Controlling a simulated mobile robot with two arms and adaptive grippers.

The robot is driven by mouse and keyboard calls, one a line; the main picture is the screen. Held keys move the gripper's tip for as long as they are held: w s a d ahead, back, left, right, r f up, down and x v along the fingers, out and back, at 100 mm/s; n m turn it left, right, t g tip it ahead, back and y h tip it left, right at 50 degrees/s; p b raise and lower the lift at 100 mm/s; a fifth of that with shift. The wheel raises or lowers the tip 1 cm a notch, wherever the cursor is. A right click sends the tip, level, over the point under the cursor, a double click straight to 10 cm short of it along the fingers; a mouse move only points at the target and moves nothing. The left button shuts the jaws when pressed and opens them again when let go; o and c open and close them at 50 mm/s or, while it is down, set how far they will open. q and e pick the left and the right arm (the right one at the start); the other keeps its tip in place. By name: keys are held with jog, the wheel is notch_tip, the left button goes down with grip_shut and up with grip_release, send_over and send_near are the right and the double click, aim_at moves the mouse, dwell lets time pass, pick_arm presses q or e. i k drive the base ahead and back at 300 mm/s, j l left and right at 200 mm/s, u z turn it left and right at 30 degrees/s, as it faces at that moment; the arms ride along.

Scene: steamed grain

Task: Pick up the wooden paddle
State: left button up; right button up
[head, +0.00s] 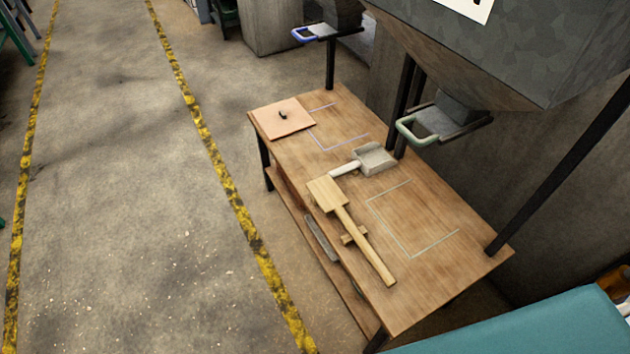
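The wooden paddle (353,227) lies on the wooden table (437,281). Its broad flat head is toward the back left and its long handle runs toward the front right. The handle crosses a small wooden block (354,236); whether it rests on the block or only passes beside it is hard to tell. Neither of my grippers shows in the head view.
A grey metal scoop (375,159) lies just behind the paddle's head. A pinkish square board (283,119) with a dark knob is at the table's far left. Dark posts and a grey hopper (480,45) stand along the right edge. Floor to the left is clear.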

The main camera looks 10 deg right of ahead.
aim_at(326, 192)
jog(key=i+j+z, duration=0.2)
jog(key=z, duration=0.25)
jog(key=i+j+z, duration=0.3)
jog(key=z, duration=0.2)
jog(key=i+j+z, duration=0.1)
jog(key=j+z, duration=0.35)
